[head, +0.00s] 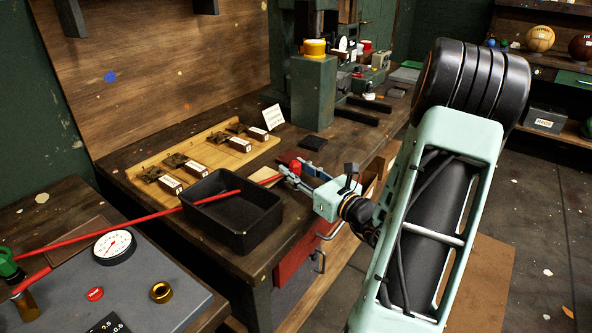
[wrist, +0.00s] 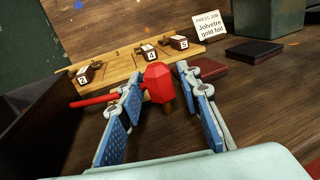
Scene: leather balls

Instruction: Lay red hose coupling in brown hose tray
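The red hose coupling (head: 295,165) is a red faceted piece near the bench's right edge. In the wrist view, the coupling (wrist: 158,82) shows between the fingertips, with a small brown part below it. A red hose (head: 130,221) runs from the left over the tray towards it. My gripper (head: 286,174) is open; its blue-padded fingers in the wrist view (wrist: 160,82) have a clear gap on the coupling's right. I cannot tell whether the left finger touches. The only open tray (head: 213,226) looks near-black, left of my gripper; its wall fills the wrist view's left (wrist: 28,125).
A wooden board (head: 206,140) with several numbered blocks lies behind the tray. A small card (head: 272,117) and a dark flat square (head: 312,143) are beyond my gripper. The left table holds a gauge (head: 114,245) and a brass ring (head: 161,292).

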